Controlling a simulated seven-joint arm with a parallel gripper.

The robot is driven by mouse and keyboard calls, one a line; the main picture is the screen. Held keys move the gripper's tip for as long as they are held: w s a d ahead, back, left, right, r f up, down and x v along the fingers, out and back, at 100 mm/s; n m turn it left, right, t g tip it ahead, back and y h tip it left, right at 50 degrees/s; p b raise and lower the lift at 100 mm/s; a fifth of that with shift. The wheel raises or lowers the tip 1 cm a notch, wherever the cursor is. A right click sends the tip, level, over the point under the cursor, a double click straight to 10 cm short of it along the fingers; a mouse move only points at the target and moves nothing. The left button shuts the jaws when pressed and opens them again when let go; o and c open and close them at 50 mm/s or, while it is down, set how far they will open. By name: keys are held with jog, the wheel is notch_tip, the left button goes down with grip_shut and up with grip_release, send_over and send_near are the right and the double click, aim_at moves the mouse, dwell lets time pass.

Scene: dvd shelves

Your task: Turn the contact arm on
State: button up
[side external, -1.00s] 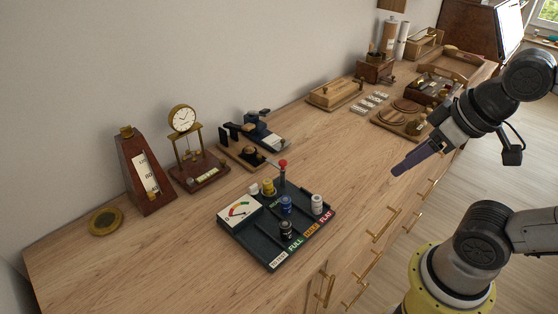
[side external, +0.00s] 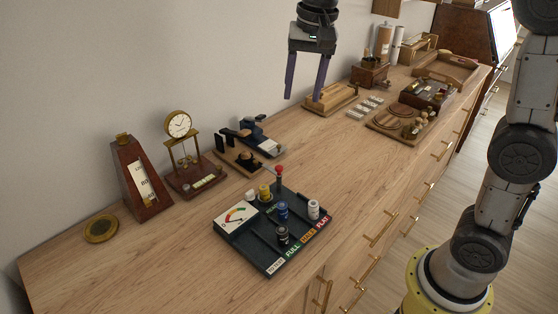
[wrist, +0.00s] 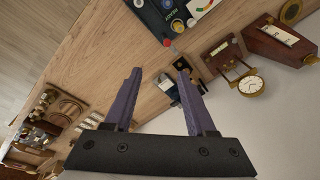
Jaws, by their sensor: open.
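A dark tester board (side external: 245,240) lies on the wooden top, with a dial, coloured labels and several small cells. A short post with a red knob (side external: 279,169) stands at its back edge; this may be the contact arm, but I cannot tell for certain. The red knob also shows in the wrist view (wrist: 167,42), just beyond the fingertips. My gripper (side external: 303,98) is open and empty, pointing down, high above the top and behind the board in the side view. Its two purple fingers are spread in the wrist view (wrist: 158,70).
Two dark devices with levers (side external: 238,158) stand behind the board. A gold clock (side external: 179,125) and a metronome-like wooden case (side external: 140,178) stand to the left, with a brass disc (side external: 101,229). Wooden boxes and trays (side external: 332,98) fill the back right.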

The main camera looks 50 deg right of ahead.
jog(key=g, duration=0.2)
send_over(279, 167)
notch_tip(279, 167, down, 6)
jog(key=f, duration=0.1)
notch_tip(279, 167, down, 14)
jog(key=shift+r, duration=0.15)
jog(key=shift+c, duration=0.2)
grip_shut()
